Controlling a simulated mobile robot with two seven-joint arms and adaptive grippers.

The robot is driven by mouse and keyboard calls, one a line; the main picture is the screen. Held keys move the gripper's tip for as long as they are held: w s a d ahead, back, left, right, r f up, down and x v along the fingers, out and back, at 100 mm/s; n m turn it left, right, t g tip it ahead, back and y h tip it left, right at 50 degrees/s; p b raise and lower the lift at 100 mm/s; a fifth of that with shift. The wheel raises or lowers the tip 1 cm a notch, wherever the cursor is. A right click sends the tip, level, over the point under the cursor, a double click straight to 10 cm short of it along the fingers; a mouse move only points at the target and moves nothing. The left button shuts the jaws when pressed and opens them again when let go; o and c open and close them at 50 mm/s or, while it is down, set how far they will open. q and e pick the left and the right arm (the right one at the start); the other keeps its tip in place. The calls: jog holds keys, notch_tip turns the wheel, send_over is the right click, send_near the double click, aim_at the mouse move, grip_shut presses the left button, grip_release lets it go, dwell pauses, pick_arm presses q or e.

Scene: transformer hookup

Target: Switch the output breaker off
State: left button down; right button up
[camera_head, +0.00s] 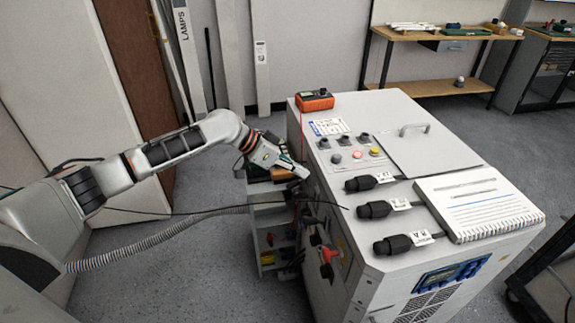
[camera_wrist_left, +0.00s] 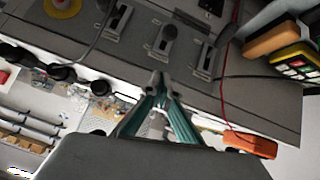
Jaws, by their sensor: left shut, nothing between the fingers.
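The light grey transformer cabinet (camera_head: 372,285) stands in the middle of the head view. My left gripper (camera_head: 303,172) is at its left side panel, and its fingertips are partly hard to make out there. In the left wrist view the left gripper (camera_wrist_left: 158,88) is shut and empty, with its tips close to the dark panel. Three lever switches show on that panel: a left one (camera_wrist_left: 119,18), a middle one (camera_wrist_left: 166,40) and a right one (camera_wrist_left: 206,57). The tips are just below the middle one; contact is unclear. I cannot tell which is the output breaker. My right gripper is out of view.
A yellow-ringed red button (camera_wrist_left: 63,4) is at the panel's upper left. A red cable (camera_wrist_left: 229,48) hangs at the right. An orange meter (camera_head: 314,100), black plugs (camera_head: 374,210) and a notebook (camera_head: 480,204) lie on the cabinet. A shelf cart (camera_head: 267,222) stands beside it.

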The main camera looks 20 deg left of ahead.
aim_at(306, 196)
pick_arm(q)
jog(key=shift+x, duration=1.05)
jog(key=shift+s+a+f, duration=0.2)
jog(key=shift+s+f, duration=0.1)
jog(key=shift+f, duration=0.25)
jog(key=shift+s+a+f, duration=0.25)
jog(key=shift+s+f, duration=0.05)
jog(key=shift+f, duration=0.2)
jog(key=shift+s+a+f, duration=0.2)
jog(key=shift+s+f, duration=0.1)
jog(key=shift+f, duration=0.35)
